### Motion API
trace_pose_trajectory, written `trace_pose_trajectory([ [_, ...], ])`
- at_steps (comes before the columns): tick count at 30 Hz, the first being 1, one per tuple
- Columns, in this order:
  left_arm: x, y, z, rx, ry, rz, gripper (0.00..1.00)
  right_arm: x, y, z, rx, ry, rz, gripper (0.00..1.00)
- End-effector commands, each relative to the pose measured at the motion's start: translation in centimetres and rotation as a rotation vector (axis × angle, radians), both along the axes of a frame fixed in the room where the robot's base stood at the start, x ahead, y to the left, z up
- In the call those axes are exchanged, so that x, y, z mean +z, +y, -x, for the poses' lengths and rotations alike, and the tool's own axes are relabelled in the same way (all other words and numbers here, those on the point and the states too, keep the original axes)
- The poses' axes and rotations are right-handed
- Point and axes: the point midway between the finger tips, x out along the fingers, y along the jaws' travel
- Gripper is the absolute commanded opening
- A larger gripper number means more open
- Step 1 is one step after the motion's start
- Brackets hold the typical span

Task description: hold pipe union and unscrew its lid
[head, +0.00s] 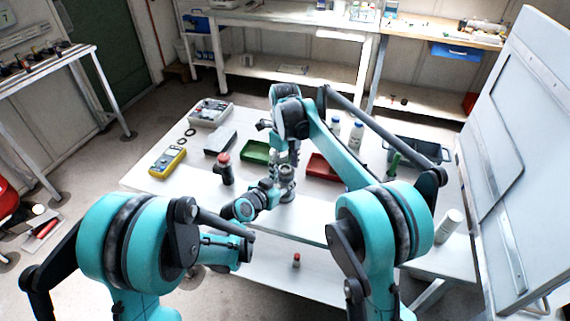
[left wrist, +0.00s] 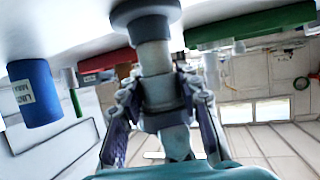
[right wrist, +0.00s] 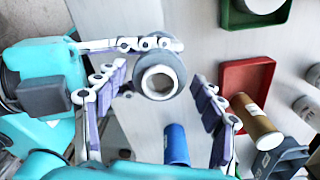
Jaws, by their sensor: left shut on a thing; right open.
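The grey metal pipe union (head: 287,184) stands upright on the white table near its front middle. My left gripper (left wrist: 162,105) is shut on the pipe union, which also shows in the left wrist view (left wrist: 153,58), with one finger on each side. In the right wrist view I look down on the union's round lid (right wrist: 160,76), with a pale ring around its opening. My right gripper (right wrist: 158,100) is open above the union. The lid shows between its spread fingers, nearer the left one, and I see no contact. In the head view my arms partly hide the union.
A green tray (head: 247,153) and a red tray (head: 316,169) lie behind the union. A dark bottle with a red cap (head: 226,169) stands to its left, near a yellow multimeter (head: 167,162). A blue cylinder (right wrist: 177,147) is close to my right fingers. The table's front left is clear.

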Motion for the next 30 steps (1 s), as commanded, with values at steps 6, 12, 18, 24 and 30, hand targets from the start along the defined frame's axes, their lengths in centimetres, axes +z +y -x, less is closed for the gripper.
trace_pose_trajectory([
  [6,0.02,0.01,0.0,0.0,0.0,0.0,0.0,0.03,0.01,-0.01,0.0,0.0,0.0,0.53],
  [12,0.03,0.01,-0.01,0.0,-0.001,0.001,0.0,0.04,-0.01,-0.02,0.0,0.0,0.0,0.17],
  [18,0.03,0.01,-0.01,0.001,-0.001,0.0,0.0,0.04,-0.02,-0.02,0.04,-0.001,0.0,0.17],
  [24,0.04,0.01,0.0,0.001,-0.001,0.0,0.0,0.06,-0.03,-0.04,0.411,-0.001,-0.002,0.17],
  [30,0.04,0.02,0.01,0.001,-0.001,0.0,0.0,0.09,-0.03,-0.05,0.909,-0.002,-0.006,0.17],
])
